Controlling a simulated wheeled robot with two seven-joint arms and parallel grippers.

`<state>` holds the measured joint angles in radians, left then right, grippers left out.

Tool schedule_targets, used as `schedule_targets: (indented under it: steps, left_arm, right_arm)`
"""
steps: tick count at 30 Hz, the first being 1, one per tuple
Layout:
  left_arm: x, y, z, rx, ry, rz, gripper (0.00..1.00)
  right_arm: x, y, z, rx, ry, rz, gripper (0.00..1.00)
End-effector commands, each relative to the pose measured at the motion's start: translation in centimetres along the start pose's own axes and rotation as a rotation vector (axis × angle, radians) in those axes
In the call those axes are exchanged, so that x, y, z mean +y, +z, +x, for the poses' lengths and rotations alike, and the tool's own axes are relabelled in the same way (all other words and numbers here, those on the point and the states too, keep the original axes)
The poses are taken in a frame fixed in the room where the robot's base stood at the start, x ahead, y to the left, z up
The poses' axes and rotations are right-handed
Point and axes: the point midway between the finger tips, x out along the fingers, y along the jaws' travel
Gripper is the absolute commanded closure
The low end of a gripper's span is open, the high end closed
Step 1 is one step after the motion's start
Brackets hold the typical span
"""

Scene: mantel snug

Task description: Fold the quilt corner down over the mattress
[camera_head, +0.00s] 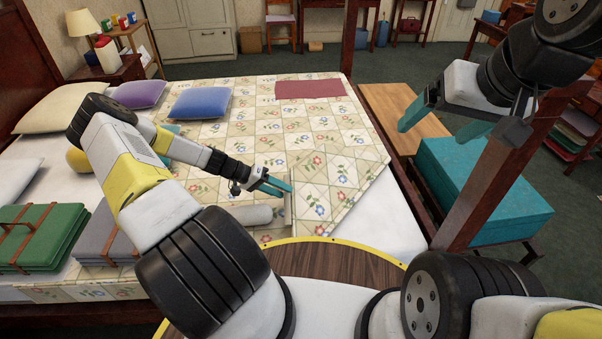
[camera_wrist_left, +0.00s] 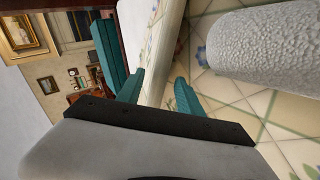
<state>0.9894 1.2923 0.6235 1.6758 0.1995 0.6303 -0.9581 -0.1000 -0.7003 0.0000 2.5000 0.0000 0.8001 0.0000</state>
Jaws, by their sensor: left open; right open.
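The floral patchwork quilt (camera_head: 335,150) lies over the bed, and its near right edge runs diagonally, leaving white mattress (camera_head: 392,220) bare there. A pale raised fold or flap of quilt (camera_head: 286,211) shows just below my left gripper (camera_head: 278,187). The left gripper is open, low over the quilt. In the left wrist view, a pale upright strip of cloth (camera_wrist_left: 169,50) rises beyond the gap between the teal fingers (camera_wrist_left: 158,92); I cannot tell whether they touch it. My right gripper (camera_head: 446,119) is open and empty, raised near the bedpost, away from the quilt.
A white textured bolster (camera_wrist_left: 270,45) lies beside the left gripper. Blue (camera_head: 200,103) and purple (camera_head: 138,94) pillows, a maroon cloth (camera_head: 310,88) and green folded bundles (camera_head: 45,235) are on the bed. A dark bedpost (camera_head: 490,180) and teal chest (camera_head: 485,190) stand right.

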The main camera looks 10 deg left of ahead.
Motion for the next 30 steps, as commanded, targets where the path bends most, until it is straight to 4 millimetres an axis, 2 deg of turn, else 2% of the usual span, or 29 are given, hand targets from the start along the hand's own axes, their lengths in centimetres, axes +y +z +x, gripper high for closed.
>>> schedule_targets:
  steps: [3, 9, 14, 21, 23, 28, 30]
  left_arm:
    - [0.1, 0.1, 2.2, -0.003, 0.002, -0.001, 0.57]
    - [0.1, 0.1, 5.0, -0.003, 0.001, -0.001, 0.57]
    - [0.0, 0.1, 6.0, -0.002, -0.001, -0.001, 0.57]
    - [0.0, 0.1, 6.0, -0.002, -0.002, -0.001, 0.57]
    - [0.0, 0.1, 6.0, -0.002, -0.002, -0.001, 0.65]
    - [-0.1, 0.1, 6.0, -0.002, -0.003, -0.001, 0.98]
    - [-0.1, 0.1, 6.0, -0.001, -0.005, -0.001, 1.0]
  right_arm:
    - [0.0, 0.0, 0.0, 0.0, 0.0, 0.0, 0.15]
    - [0.0, 0.0, 0.0, 0.0, 0.0, 0.0, 0.15]
    - [0.0, 0.0, 0.0, 0.0, 0.0, 0.0, 0.15]
    - [0.0, 0.0, 0.0, 0.0, 0.0, 0.0, 0.15]
    - [0.0, 0.0, 0.0, 0.0, 0.0, 0.0, 0.15]
    - [0.0, 0.0, 0.0, 0.0, 0.0, 0.0, 0.15]
    - [0.0, 0.0, 0.0, 0.0, 0.0, 0.0, 0.15]
